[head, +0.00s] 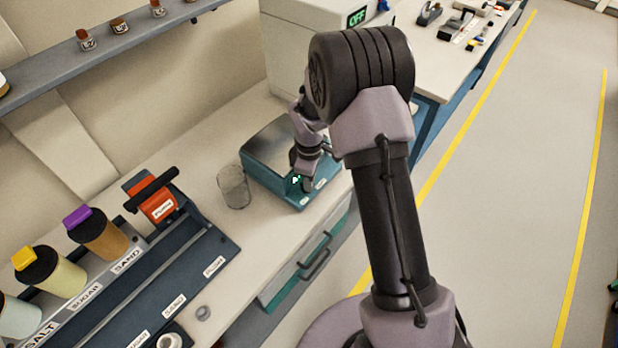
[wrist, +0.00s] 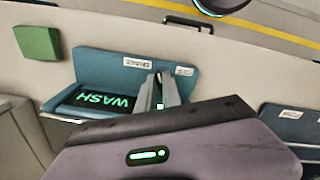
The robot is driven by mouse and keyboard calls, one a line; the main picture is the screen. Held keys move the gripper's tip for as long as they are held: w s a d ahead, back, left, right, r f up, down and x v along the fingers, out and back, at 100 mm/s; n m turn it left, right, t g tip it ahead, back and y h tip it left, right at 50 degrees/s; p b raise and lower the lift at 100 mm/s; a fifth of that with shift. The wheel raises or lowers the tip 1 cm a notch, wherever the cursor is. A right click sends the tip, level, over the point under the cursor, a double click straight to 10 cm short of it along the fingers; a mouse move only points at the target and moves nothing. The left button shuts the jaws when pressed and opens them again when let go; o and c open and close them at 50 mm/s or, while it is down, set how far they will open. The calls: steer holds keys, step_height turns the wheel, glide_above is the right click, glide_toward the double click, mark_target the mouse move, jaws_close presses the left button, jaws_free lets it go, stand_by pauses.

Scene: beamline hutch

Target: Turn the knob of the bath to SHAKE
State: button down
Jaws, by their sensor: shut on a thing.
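The bath (head: 262,160) is a teal box with a grey top on the bench in the head view. Its teal front panel (wrist: 95,62) shows in the wrist view, with a dark display (wrist: 100,101) reading WASH upside down in green letters. Two small white labels sit along the panel; their words are too small to read. My gripper (head: 303,186) is at the bath's front panel. In the wrist view my gripper (wrist: 160,92) has its fingers closed together at the panel, right of the display. The knob between them is mostly hidden by the fingers.
A clear glass beaker (head: 234,187) stands close left of the bath. A dark rack (head: 190,270) with labelled bottles and a red-orange item (head: 157,206) lies further left. A white instrument (head: 300,35) reading OFF stands behind. The floor to the right is clear.

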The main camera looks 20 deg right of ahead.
steer(key=shift+w+n+p, duration=0.1)
steer(key=shift+n+p, duration=0.45)
steer(key=shift+n, duration=1.05)
steer(key=c, duration=1.5)
jaws_free()
step_height(320, 180, up, 18)
steer(key=p, duration=0.4)
steer(key=shift+f, duration=0.25)
